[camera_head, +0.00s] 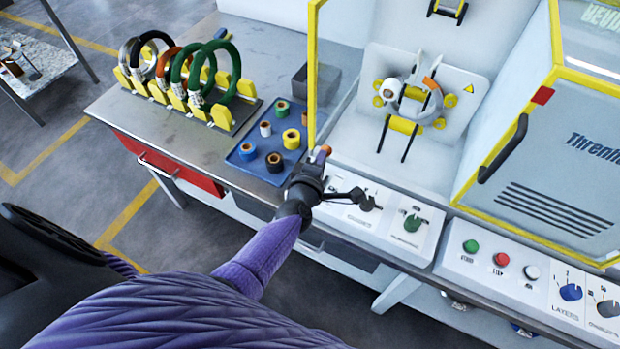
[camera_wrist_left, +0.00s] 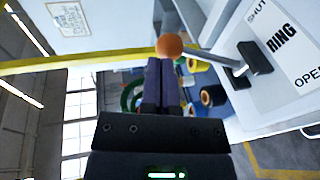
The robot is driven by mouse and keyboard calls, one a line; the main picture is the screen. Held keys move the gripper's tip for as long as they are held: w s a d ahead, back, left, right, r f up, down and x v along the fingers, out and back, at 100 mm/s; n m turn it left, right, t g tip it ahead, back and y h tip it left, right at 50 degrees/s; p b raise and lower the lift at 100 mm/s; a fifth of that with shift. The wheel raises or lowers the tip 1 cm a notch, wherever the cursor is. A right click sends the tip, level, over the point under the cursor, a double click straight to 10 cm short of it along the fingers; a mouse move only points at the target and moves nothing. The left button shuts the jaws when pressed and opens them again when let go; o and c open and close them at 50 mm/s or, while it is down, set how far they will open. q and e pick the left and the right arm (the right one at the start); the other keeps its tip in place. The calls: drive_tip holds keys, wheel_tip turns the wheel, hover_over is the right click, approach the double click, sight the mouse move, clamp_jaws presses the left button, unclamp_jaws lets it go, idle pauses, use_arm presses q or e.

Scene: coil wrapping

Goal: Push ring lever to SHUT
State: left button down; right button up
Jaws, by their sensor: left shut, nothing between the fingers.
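The ring lever shows in the left wrist view as a metal rod with an orange-brown ball knob (camera_wrist_left: 169,46) and a black base (camera_wrist_left: 255,58). Its panel (camera_wrist_left: 285,75) reads SHUT at the top, RING in the middle and OPEN at the bottom. The rod stands out from the panel to the left. My left gripper (camera_wrist_left: 160,62) is shut and empty, its fingertips close by the knob; I cannot tell whether they touch. In the head view my left gripper (camera_head: 317,160) is at the panel's left end, hiding part of the lever. My right gripper is not in view.
The winding machine's ring (camera_head: 410,103) stands behind the panel. A yellow-edged guard (camera_head: 313,70) rises just behind my gripper. A blue tray (camera_head: 262,151) with several spools and a yellow rack (camera_head: 217,112) of coils are left. Control buttons (camera_head: 501,259) sit right.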

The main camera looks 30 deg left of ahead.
use_arm(q)
drive_tip(key=shift+w, duration=0.5)
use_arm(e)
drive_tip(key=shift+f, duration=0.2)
use_arm(q)
drive_tip(key=shift+w+r, duration=0.1)
drive_tip(key=shift+r, duration=0.1)
